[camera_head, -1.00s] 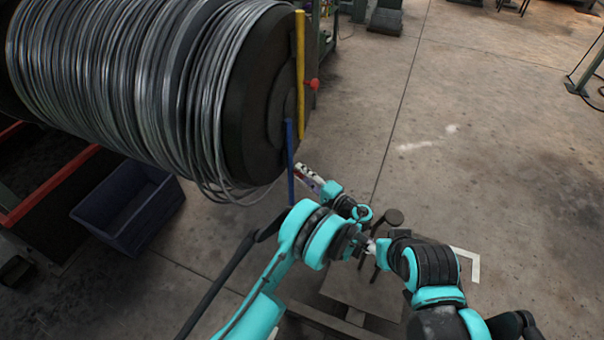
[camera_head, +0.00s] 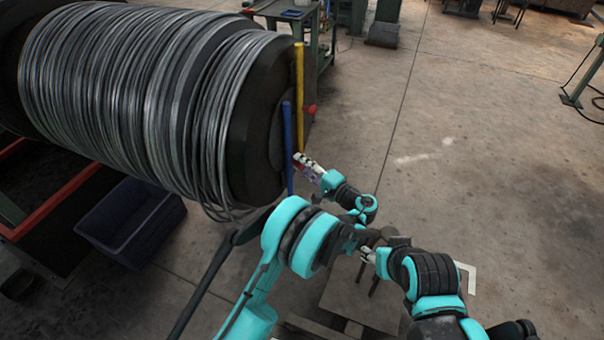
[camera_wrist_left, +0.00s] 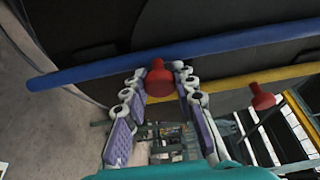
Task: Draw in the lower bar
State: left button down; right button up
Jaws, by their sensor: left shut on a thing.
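The blue bar (camera_head: 287,150) stands upright in the head view in front of the drum's dark end face, lower than the yellow bar (camera_head: 299,90). In the left wrist view the blue bar (camera_wrist_left: 85,75) crosses the picture, with a red knob (camera_wrist_left: 159,82) in front of it. My left gripper (camera_head: 299,159) is at the blue bar; its fingers (camera_wrist_left: 160,88) are closed around that red knob. The yellow bar also shows in the wrist view (camera_wrist_left: 235,83), with its own red knob (camera_wrist_left: 262,98) apart from my fingers. My right gripper (camera_head: 368,256) is low in the head view, its jaws too small to judge.
The drum (camera_head: 130,90) carries many turns of grey wire, with loose loops hanging low near its end. A dark blue bin (camera_head: 130,220) stands on the floor below it. A green bench (camera_head: 285,12) is behind. Open floor lies to the right.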

pick_arm(q)
notch_tip(320, 180, up, 4)
jog(key=shift+r+p, duration=0.1)
jog(key=shift+p, duration=0.45)
pick_arm(e)
jog(key=shift+r, duration=0.8)
pick_arm(q)
jog(key=shift+w, duration=0.1)
jog(key=c, duration=1.3)
grip_release()
jog(key=shift+o, duration=0.5)
